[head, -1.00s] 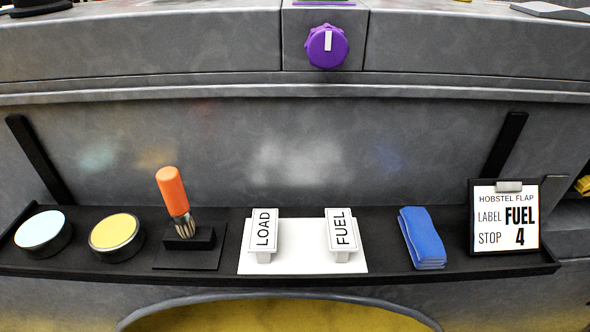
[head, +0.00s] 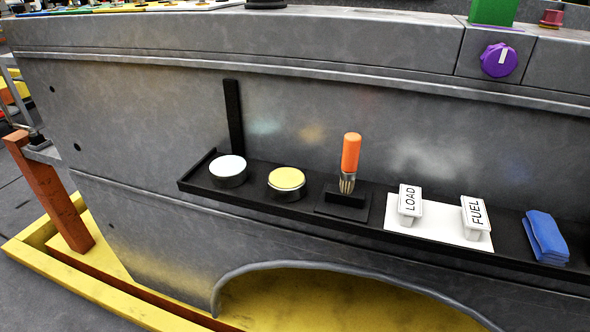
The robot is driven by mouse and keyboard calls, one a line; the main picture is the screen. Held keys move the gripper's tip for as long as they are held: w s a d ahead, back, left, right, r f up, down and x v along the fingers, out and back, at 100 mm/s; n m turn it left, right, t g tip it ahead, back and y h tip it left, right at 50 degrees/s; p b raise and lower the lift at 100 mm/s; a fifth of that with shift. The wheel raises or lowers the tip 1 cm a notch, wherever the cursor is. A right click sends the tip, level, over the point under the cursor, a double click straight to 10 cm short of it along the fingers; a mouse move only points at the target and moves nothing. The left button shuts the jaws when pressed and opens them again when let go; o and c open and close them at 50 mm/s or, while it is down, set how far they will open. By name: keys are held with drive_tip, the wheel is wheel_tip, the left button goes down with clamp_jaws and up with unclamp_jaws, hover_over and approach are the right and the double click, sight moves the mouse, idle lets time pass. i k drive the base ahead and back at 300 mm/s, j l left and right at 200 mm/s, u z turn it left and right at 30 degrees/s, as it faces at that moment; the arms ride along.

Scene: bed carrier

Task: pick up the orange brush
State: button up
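The orange brush (head: 351,153) stands upright, bristles down, in a black holder (head: 345,199) on the black shelf (head: 285,207). Its orange handle points up and its bristles show just above the holder. It is between the yellow-topped round tin on its left and the white LOAD block on its right. My gripper is not in view.
On the shelf are a white-topped tin (head: 228,169), a yellow-topped tin (head: 286,182), a LOAD block (head: 410,201), a FUEL block (head: 475,214) and a folded blue cloth (head: 546,238). A purple knob (head: 499,60) is above. A yellow frame (head: 90,283) edges the floor at lower left.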

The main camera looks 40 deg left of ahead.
sight(352, 145)
drive_tip(key=u, duration=1.8)
